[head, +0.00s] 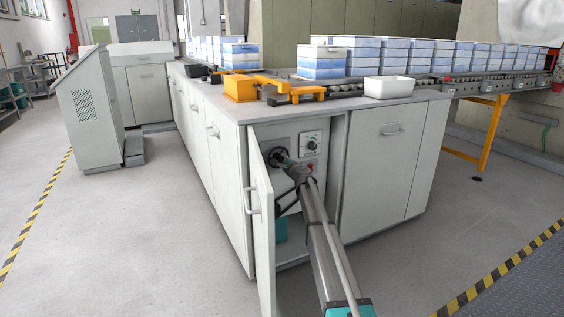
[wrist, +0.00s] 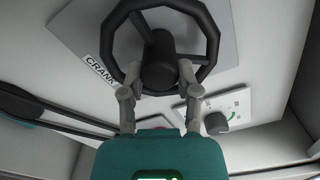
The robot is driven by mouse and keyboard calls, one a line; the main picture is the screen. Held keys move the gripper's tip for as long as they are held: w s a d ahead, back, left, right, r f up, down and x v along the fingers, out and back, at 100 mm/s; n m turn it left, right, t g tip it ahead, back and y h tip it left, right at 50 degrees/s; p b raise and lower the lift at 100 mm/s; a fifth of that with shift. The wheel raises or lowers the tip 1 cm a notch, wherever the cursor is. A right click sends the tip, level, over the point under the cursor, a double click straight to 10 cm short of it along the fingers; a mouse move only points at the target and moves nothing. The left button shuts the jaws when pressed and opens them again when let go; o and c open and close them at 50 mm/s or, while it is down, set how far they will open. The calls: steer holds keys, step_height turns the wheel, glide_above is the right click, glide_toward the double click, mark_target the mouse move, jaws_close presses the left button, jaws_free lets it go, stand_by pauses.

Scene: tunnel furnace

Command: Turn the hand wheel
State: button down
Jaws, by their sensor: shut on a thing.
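The black hand wheel (head: 275,157) is on the back panel inside the open cabinet, partly hidden by my gripper in the head view. In the wrist view the hand wheel (wrist: 213,32) has an angular rim, spokes and a thick hub, on a grey plate beside a "CRANK" label (wrist: 100,71). My gripper (head: 290,165) reaches into the cabinet at the wheel. In the wrist view my gripper (wrist: 158,74) has one finger on each side of the hub, at the lower rim, and is shut on the wheel. The exact contact is partly hidden.
The cabinet door (head: 263,225) stands open left of my arm. A dial plate (head: 311,144) is right of the wheel, with its knob (wrist: 216,122) clear of my fingers. A teal object (head: 281,230) sits lower inside.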

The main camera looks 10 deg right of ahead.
steer(key=m, duration=0.3)
steer(key=shift+w+a+m, duration=0.25)
steer(key=shift+w+m, duration=0.15)
steer(key=shift+a+f+m, duration=0.1)
steer(key=shift+m, duration=1.8)
steer(key=shift+c, duration=1.6)
jaws_free()
steer(key=shift+s, duration=0.1)
steer(key=shift+s, duration=0.2)
steer(key=v, duration=1.2)
